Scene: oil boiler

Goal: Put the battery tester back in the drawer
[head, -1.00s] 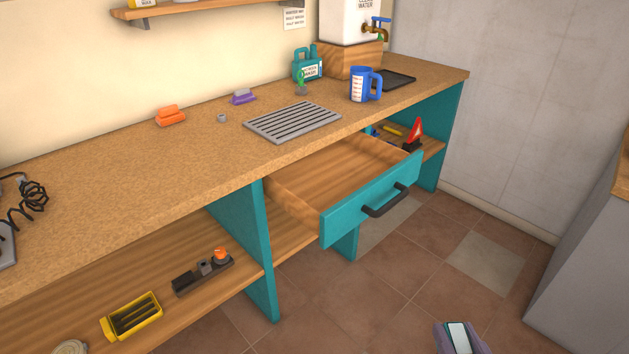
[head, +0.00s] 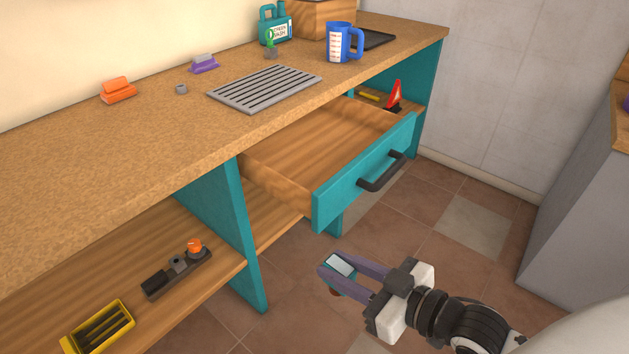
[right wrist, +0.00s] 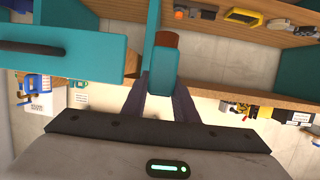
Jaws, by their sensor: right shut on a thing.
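The drawer (head: 362,170) under the bench is pulled open. It has a teal front, a dark handle and a bare wooden inside. My right gripper (head: 335,272) is shut on a small teal device with a pale screen, the battery tester (head: 341,264). It is in front of the drawer and lower in the picture, apart from it. In the right wrist view the tester (right wrist: 160,66) sits between the fingertips, with a reddish-brown end. The drawer front (right wrist: 75,50) shows to the left there. My left gripper is not in view.
The worktop (head: 150,150) carries a grate (head: 265,88), a blue jug (head: 340,42), a teal bottle and small clips. The lower shelf holds a yellow tray (head: 98,328) and a dark tool (head: 176,272). A grey cabinet (head: 575,170) stands at right. Tiled floor is open between.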

